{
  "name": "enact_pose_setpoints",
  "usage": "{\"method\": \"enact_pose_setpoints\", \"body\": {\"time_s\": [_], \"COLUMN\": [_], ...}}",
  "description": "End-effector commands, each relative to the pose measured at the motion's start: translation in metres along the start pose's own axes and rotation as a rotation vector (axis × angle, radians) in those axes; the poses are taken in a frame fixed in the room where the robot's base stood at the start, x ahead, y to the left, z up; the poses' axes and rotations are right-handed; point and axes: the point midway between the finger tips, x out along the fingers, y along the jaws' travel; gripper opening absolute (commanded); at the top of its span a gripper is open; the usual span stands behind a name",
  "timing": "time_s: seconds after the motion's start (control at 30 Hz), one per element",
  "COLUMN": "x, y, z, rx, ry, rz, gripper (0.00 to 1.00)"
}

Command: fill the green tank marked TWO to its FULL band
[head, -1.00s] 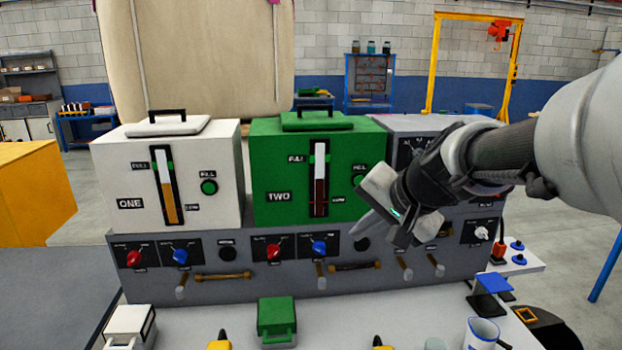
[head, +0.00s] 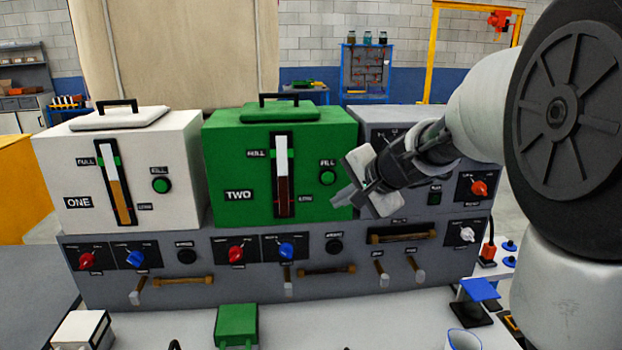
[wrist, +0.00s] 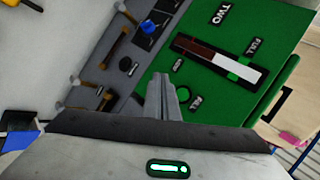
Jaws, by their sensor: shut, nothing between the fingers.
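The green tank marked TWO (head: 228,150) stands in the middle of the panel in the head view, its lid closed. Its upright gauge (head: 282,175) is dark red in the lower half and white above, with the red's top below the green FULL band. The round green FILL button (head: 327,177) is right of the gauge. My gripper (head: 340,198) is shut and empty, just below and right of that button in the picture. In the wrist view the shut fingers (wrist: 163,92) point at the panel, beside the button (wrist: 184,94); I cannot tell any contact.
The white tank ONE (head: 70,160) stands to the left and a grey tank (head: 375,125) to the right, partly behind my arm. Below are red knobs, blue knobs (head: 287,251) and several levers and handles. A small green box (head: 236,325) sits on the bench in front.

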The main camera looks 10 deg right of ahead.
Motion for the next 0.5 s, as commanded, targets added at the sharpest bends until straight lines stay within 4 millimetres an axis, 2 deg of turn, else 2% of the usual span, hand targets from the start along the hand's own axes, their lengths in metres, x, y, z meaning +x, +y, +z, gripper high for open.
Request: {"method": "enact_pose_setpoints", "body": {"time_s": [0.3,0.5], "x": [0.002,0.015], "y": [-0.003,-0.014], "z": [-0.002,-0.012], "rx": [-0.001,-0.001], "ry": [-0.001,-0.002], "rz": [0.0,0.001], "gripper": [0.0,0.0]}}
